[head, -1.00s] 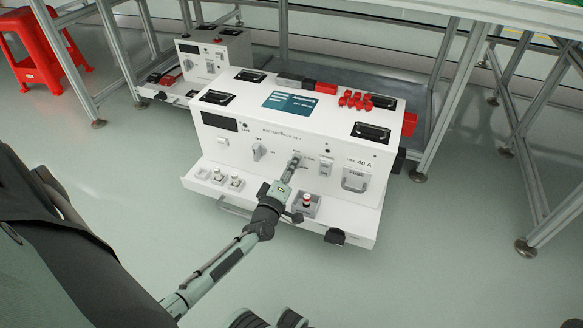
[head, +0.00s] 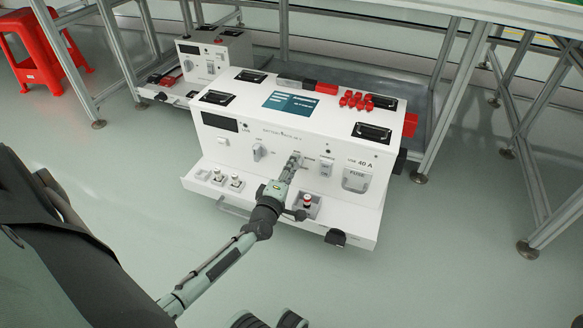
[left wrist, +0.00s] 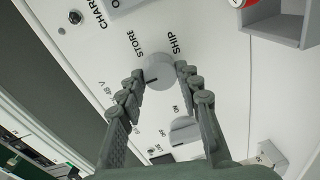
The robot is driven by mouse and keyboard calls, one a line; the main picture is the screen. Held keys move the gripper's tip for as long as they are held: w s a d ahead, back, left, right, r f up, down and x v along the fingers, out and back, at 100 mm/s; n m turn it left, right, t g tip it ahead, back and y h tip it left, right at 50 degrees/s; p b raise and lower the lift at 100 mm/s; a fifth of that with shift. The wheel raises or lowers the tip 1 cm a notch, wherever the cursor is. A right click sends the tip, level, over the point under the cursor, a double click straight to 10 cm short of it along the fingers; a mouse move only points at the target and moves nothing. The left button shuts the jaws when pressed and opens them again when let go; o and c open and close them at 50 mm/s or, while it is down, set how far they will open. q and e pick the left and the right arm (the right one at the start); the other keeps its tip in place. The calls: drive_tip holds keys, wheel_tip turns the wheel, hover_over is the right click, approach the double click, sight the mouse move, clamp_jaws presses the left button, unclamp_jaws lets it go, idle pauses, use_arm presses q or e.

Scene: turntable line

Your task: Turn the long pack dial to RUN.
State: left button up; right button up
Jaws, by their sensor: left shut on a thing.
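The long pack (head: 232,173) is a wide white box on the floor with a front panel. My left gripper (head: 294,164) reaches its panel right of centre. In the left wrist view, its two fingers lie on either side of a round grey dial (left wrist: 158,71) and are shut on it. The words STORE and SHIP stand beside this dial. Other markings around it are partly hidden by the fingers, and I cannot read its setting surely. A second grey knob (left wrist: 184,129) sits beyond it, and in the head view a knob (head: 258,151) shows left of my gripper. My right gripper is not in view.
A red button (head: 307,198) in a grey housing stands on the pack's ledge close to my gripper. Small switches (head: 236,183) stand on the ledge's left. A smaller pack (head: 226,50) is behind left. Metal frame legs (head: 444,95) flank the pack.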

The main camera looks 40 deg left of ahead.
use_arm(q)
drive_tip(key=o, duration=1.2)
drive_tip(key=shift+c, duration=0.2)
drive_tip(key=shift+s, duration=0.1)
drive_tip(key=f+v, duration=0.1)
drive_tip(key=v, duration=1.1)
drive_tip(key=shift+r, duration=0.5)
